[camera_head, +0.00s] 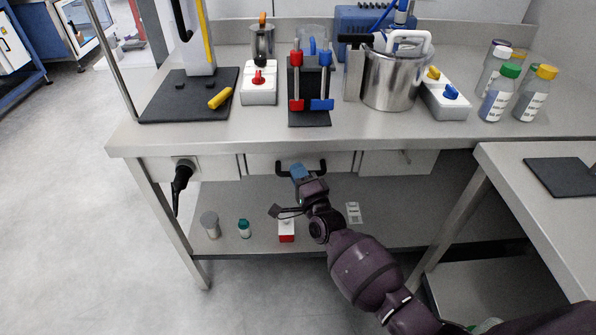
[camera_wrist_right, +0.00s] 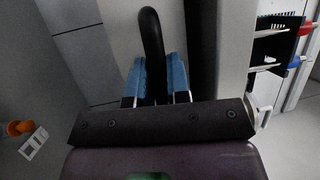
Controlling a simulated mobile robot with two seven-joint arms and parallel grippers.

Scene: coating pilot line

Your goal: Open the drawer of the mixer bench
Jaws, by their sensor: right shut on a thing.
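The mixer bench (camera_head: 230,130) has a drawer (camera_head: 262,164) with a pale front under its top. The drawer front looks level with the panels beside it, with no clear gap. Its black bar handle (camera_head: 319,166) stands out from the front. In the right wrist view the blue fingers of the right gripper (camera_wrist_right: 156,80) lie on both sides of the black handle (camera_wrist_right: 151,32). My left gripper is not in view.
The lower shelf (camera_head: 385,220) holds a grey jar (camera_head: 210,225), a green-capped bottle (camera_head: 244,228) and a red-and-white box (camera_head: 287,231). A black plug-like fitting (camera_head: 182,175) hangs at the left. A steel pot (camera_head: 392,82) and several bottles stand on top. A side table (camera_head: 525,210) stands at the right.

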